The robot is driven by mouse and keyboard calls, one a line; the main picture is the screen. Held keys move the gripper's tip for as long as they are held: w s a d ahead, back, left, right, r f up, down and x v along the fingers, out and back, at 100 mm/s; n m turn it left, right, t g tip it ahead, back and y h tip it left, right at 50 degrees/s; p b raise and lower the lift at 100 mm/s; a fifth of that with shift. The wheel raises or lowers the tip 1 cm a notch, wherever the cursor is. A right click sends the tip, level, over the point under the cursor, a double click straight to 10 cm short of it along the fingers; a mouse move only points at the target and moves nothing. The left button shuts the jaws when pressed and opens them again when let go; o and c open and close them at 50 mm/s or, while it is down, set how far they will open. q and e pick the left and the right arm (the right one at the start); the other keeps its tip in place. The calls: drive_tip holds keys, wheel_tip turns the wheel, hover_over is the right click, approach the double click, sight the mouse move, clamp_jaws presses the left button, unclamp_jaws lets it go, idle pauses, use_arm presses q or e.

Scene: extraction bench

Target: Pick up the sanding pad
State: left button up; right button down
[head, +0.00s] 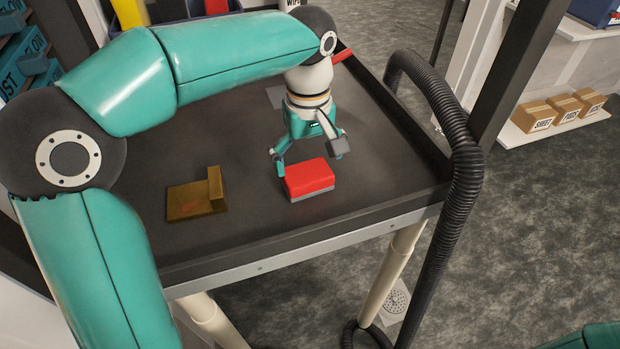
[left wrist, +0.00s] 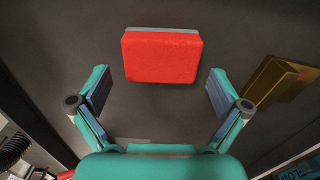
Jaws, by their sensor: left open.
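The sanding pad (head: 310,178) is a red block with a grey lower layer, lying on the dark bench top near its front edge. In the left wrist view the sanding pad (left wrist: 161,56) lies ahead of the fingers, roughly centred between them. My left gripper (head: 309,160) is open just behind the pad in the head view, its fingers spread to about the pad's width. In the left wrist view my left gripper (left wrist: 158,95) has nothing between its fingers. Whether a finger touches the pad I cannot tell. My right gripper is not in view.
A brass-coloured angle block (head: 197,198) lies left of the pad on the bench (head: 250,232). A black corrugated hose (head: 455,150) runs past the bench's right side. Bare bench surface lies between the block and the pad. Small cardboard boxes (head: 562,107) stand on a shelf at right.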

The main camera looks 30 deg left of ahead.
sight(308, 173)
use_arm(q)
drive_tip(key=shift+a+f, duration=0.1)
drive_tip(key=shift+f, duration=2.25)
drive_tip(key=shift+s, duration=0.1)
drive_tip(key=c, duration=0.7)
drive_tip(key=shift+r, duration=0.1)
wheel_tip(308, 173, up, 20)
drive_tip(key=p, duration=0.3)
